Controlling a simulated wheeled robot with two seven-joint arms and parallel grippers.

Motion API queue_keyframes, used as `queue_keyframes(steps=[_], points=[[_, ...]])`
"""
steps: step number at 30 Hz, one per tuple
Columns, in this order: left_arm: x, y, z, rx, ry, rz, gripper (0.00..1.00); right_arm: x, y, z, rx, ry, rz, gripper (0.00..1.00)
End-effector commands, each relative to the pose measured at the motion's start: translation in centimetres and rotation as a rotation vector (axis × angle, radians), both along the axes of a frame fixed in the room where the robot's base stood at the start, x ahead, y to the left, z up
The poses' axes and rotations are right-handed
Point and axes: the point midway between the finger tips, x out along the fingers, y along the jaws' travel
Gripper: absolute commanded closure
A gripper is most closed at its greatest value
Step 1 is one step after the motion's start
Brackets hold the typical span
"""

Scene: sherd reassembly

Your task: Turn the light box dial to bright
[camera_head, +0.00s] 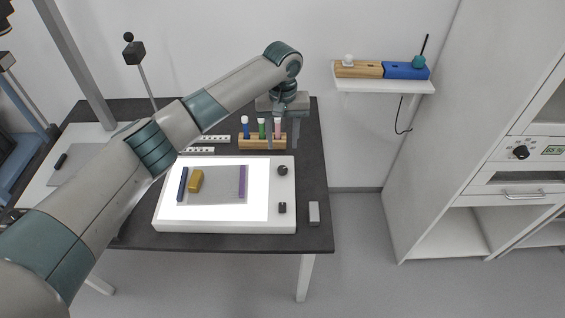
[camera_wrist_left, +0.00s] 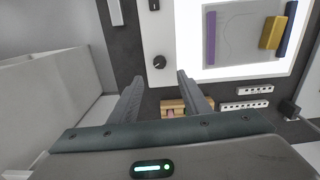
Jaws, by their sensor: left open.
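The light box (camera_head: 225,224) lies on the dark table with its panel lit white. Two dark dials sit on its right border: a far dial (camera_head: 283,170) and a near dial (camera_head: 283,208). I cannot tell from their markings which sets the brightness. The far dial also shows in the left wrist view (camera_wrist_left: 160,62), just beyond and between the fingertips; the other dial (camera_wrist_left: 153,5) is at the top edge. My left gripper (camera_head: 282,143) is open and empty, pointing down over the tube rack, behind the far dial and apart from it. My right gripper is not in view.
A wooden rack (camera_head: 262,142) with coloured tubes stands behind the light box, under my gripper. A yellow block (camera_head: 195,181), blue strip (camera_head: 182,184) and purple strip (camera_head: 243,181) lie on the panel. A grey block (camera_head: 314,212) is right of the box. A wall shelf (camera_head: 385,85) is at right.

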Motion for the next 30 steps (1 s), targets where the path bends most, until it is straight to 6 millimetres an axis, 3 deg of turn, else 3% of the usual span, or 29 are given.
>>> queue_keyframes(steps=[12,18,30], points=[[-0.1,0.0,-7.4,0.001,0.002,0.000,0.57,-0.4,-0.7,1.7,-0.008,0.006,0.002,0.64],[0.0,0.0,-10.0,0.001,0.002,0.000,0.57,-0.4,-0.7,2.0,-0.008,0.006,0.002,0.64],[0.0,0.0,-11.2,0.000,-0.001,-0.001,0.57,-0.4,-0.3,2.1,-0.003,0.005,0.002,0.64]])
